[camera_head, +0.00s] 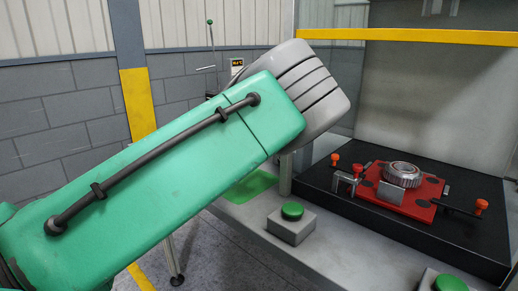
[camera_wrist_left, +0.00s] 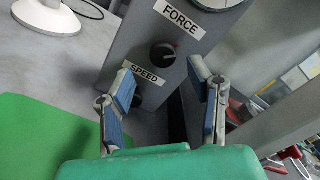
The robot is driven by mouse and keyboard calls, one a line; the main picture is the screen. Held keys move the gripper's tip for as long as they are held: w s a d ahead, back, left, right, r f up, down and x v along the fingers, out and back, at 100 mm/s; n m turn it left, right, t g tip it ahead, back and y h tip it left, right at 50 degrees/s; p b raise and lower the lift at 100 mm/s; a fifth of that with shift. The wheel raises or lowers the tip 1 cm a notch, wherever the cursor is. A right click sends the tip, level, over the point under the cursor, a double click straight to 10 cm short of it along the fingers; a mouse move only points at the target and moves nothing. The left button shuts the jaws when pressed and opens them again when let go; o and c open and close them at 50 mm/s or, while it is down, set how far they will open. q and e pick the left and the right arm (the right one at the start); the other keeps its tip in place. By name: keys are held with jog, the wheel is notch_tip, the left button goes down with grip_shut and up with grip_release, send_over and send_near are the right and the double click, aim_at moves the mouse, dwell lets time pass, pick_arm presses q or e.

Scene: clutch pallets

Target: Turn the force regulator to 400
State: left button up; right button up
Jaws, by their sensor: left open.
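In the left wrist view, a grey control box (camera_wrist_left: 133,42) carries a label reading FORCE (camera_wrist_left: 180,17). A black round force regulator knob (camera_wrist_left: 163,55) with a small red mark sits below that label. A SPEED label (camera_wrist_left: 143,75) is lower, with a dark knob (camera_wrist_left: 136,99) partly hidden behind my left finger. My left gripper (camera_wrist_left: 158,67) is open and empty, its blue-padded fingers pointing at the box, with the force knob seen between and just beyond the tips. Contact cannot be told. A dial gauge (camera_wrist_left: 218,3) is cut off at the top; its reading is not visible. My right gripper is not in view.
In the head view, my green left arm hides the box. A red pallet (camera_head: 420,207) with a metal clutch part (camera_head: 402,174) lies on a black platform (camera_head: 345,203). A green-topped button box (camera_head: 291,228) stands in front. A green mat (camera_wrist_left: 25,140) lies beside the control box.

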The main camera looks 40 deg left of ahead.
pick_arm(q)
jog(key=s, duration=0.8)
jog(key=shift+a, duration=0.3)
jog(key=shift+f, duration=0.1)
